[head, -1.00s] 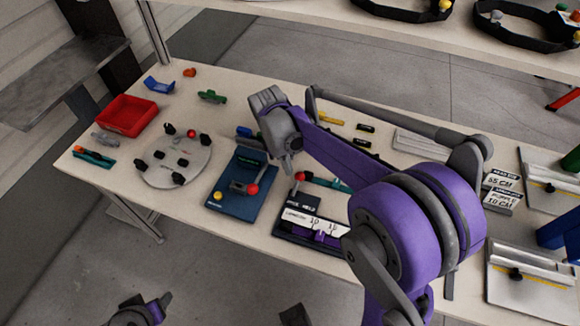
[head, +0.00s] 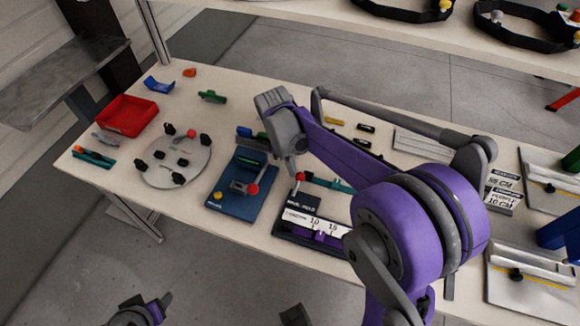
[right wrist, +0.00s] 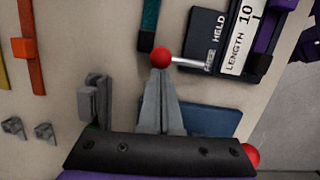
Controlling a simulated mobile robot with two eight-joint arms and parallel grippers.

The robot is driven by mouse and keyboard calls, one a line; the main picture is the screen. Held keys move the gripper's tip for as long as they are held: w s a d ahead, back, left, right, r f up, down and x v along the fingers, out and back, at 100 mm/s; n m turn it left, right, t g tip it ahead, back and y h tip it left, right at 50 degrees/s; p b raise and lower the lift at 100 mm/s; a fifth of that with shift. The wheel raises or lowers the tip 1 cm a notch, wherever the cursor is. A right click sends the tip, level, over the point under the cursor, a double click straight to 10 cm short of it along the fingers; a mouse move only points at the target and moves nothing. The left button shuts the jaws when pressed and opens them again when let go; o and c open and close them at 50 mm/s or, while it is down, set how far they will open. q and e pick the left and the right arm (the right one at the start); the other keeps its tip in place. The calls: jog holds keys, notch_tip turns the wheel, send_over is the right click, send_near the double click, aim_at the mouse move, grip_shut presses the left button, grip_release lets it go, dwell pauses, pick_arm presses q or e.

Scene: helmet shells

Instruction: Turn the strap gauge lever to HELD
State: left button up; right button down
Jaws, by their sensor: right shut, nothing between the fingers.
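The strap gauge (head: 297,205) is a dark base with a white LENGTH scale and a purple part, near the front edge of the table. Its lever is a thin metal rod ending in a red ball (head: 300,176). In the right wrist view the lever ball (right wrist: 161,58) lies left of the gauge, and the rod runs to the gauge beside the FREE label (right wrist: 209,60); the HELD label (right wrist: 217,27) is farther up. My right gripper (right wrist: 160,75) is shut and empty, its fingertips right at the ball; contact is unclear.
A blue fixture (head: 243,190) with another red ball (head: 252,189) stands just left of the gauge. A teal tool (head: 328,182) lies behind the gauge. A round grey plate (head: 180,165) and red tray (head: 127,115) are farther left.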

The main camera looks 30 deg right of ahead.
aim_at(304, 175)
jog(key=shift+s+d+m, duration=0.1)
jog(key=shift+d+m, duration=0.05)
jog(key=shift+m, duration=0.15)
jog(key=m, duration=0.1)
jog(key=d+m, duration=0.1)
jog(key=shift+s+d+m+y, duration=0.1)
jog(key=shift+s+m+y, duration=0.2)
jog(key=shift+s, duration=0.1)
jog(key=m, duration=0.1)
jog(key=s+d+m, duration=0.1)
jog(key=shift+s+m+g, duration=0.1)
jog(key=shift+m+g, duration=0.2)
jog(key=s+m, duration=0.1)
jog(key=m, duration=0.1)
jog(key=s+m+y, duration=0.1)
jog(key=m, duration=0.1)
jog(key=shift+s+d+m+b, duration=0.2)
jog(key=shift+d+m+b, duration=0.1)
jog(key=shift+d+b, duration=0.1)
jog(key=shift+s, duration=0.45)
